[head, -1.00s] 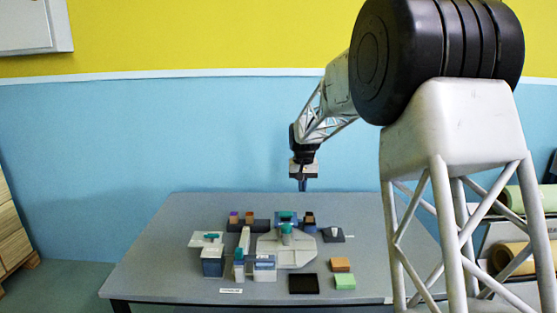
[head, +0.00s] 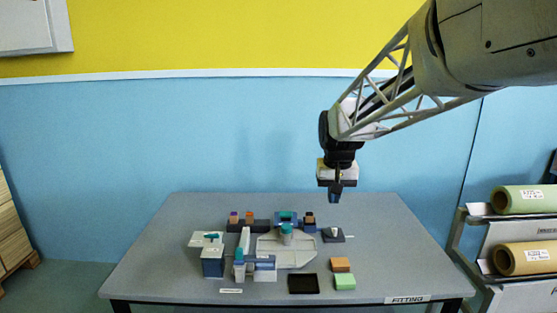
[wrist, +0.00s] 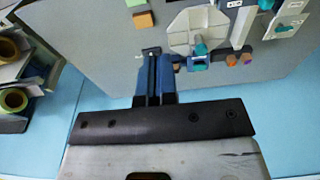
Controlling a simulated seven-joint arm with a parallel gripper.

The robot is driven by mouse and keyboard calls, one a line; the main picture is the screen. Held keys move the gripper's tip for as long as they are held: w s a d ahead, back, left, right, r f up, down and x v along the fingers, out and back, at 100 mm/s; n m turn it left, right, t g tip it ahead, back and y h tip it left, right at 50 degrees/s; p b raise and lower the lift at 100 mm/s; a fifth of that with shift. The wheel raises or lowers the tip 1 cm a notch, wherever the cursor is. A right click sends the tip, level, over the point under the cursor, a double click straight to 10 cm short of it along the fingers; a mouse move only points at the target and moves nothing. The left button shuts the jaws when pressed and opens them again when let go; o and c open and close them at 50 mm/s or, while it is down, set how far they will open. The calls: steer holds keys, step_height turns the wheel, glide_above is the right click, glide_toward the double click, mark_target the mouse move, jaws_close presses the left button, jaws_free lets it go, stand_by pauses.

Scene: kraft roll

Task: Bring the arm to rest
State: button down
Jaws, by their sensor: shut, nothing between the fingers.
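My gripper (head: 336,197) hangs in the air above the back right part of the grey table (head: 150,270), pointing down. Its two blue fingers are shut together with nothing between them, as the wrist view (wrist: 153,62) shows. It touches nothing on the table. The arm reaches in from the upper right of the head view.
A pale fixture (head: 294,250) with teal parts stands mid-table. Left are blue-grey boxes (head: 212,262); in front are a black tray (head: 303,284), an orange block (head: 340,265) and a green block (head: 345,282). A rack with paper rolls (head: 525,259) stands right. The table's right side is clear.

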steer(key=s+d+f, duration=0.2)
steer(key=s+f, duration=0.1)
steer(key=s, duration=1.4)
steer(key=s+d+f+t, duration=0.1)
steer(key=s+d+f, duration=0.1)
steer(key=s, duration=1.5)
steer(key=shift+s+d+f, duration=0.15)
steer(key=shift+s+f, duration=0.05)
steer(key=shift+f, duration=0.25)
